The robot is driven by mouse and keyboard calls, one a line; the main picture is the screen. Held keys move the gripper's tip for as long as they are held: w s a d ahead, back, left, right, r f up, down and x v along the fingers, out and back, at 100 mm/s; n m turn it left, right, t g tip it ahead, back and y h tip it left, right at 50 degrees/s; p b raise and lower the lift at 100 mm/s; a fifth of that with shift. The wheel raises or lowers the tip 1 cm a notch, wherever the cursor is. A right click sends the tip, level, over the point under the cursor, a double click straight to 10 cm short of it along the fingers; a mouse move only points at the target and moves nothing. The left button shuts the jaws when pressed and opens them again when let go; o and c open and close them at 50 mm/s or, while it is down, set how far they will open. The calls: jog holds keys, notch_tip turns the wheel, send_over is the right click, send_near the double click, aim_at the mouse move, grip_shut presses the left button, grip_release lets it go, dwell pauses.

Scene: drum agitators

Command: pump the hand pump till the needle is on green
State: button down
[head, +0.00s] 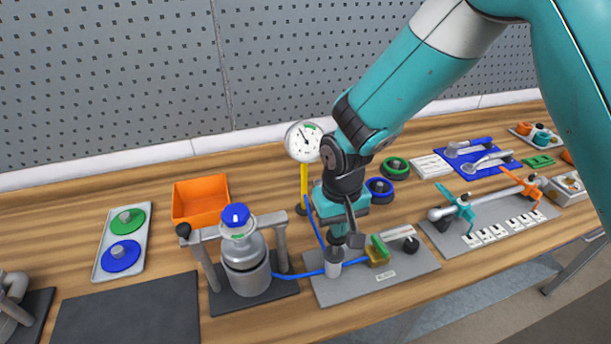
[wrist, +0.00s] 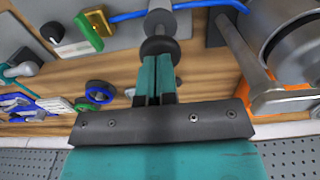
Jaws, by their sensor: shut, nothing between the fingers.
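The hand pump is a grey upright cylinder (head: 333,264) on a grey base plate (head: 400,278), with a dark round knob on its rod. The knob (wrist: 160,47) shows in the wrist view, just beyond my fingertips. My gripper (head: 346,236) is shut and empty, directly over the pump, its tips at or very near the knob; I cannot tell if they touch. The round white gauge (head: 303,141) stands on a yellow post behind the pump. Its green band is at the upper right of the dial; the dark needle seems to point up and left of it.
A green-handled brass valve (head: 379,250) and a black knob (head: 411,244) share the pump's plate. Blue hose runs to a metal vessel (head: 244,268) under a grey frame at left. An orange bin (head: 200,199) stands behind. Blue and green rings (head: 380,190) lie to the right.

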jog(key=shift+f+b, duration=1.45)
jog(key=shift+f, duration=0.85)
jog(key=shift+r+p, duration=2.45)
jog(key=shift+r, duration=0.75)
jog(key=shift+r, duration=0.1)
notch_tip(320, 180, up, 6)
jog(key=p, duration=0.4)
jog(key=shift+p, duration=0.3)
